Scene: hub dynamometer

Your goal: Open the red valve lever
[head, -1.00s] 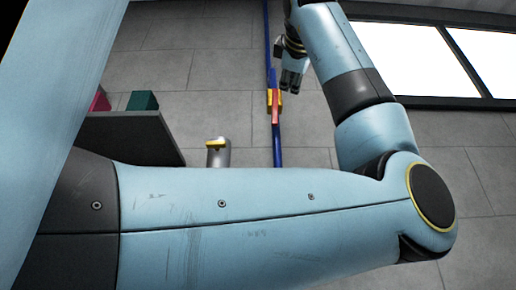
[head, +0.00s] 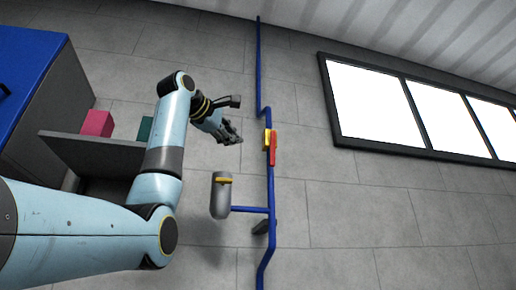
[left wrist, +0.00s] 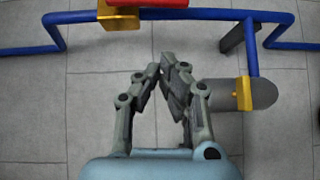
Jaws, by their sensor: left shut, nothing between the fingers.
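The red valve lever (head: 273,151) sits beside a yellow valve part (head: 267,138) on the upright blue pipe (head: 271,190). In the head view the lever lies roughly along the pipe. My left gripper (head: 238,139) is to the left of the valve, apart from it, shut and empty. In the left wrist view the left gripper (left wrist: 163,76) has its fingertips close together. The yellow valve part (left wrist: 118,17) is at the top edge there, ahead and left of the fingertips, with the lever mostly cut off. My right gripper is not in view.
A grey cylinder (head: 220,200) with a yellow piece stands on a side branch of the pipe, below my left gripper. A grey shelf (head: 90,153) holds a pink block (head: 97,123) and a teal block (head: 145,128). A blue-topped cabinet (head: 30,55) is at left.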

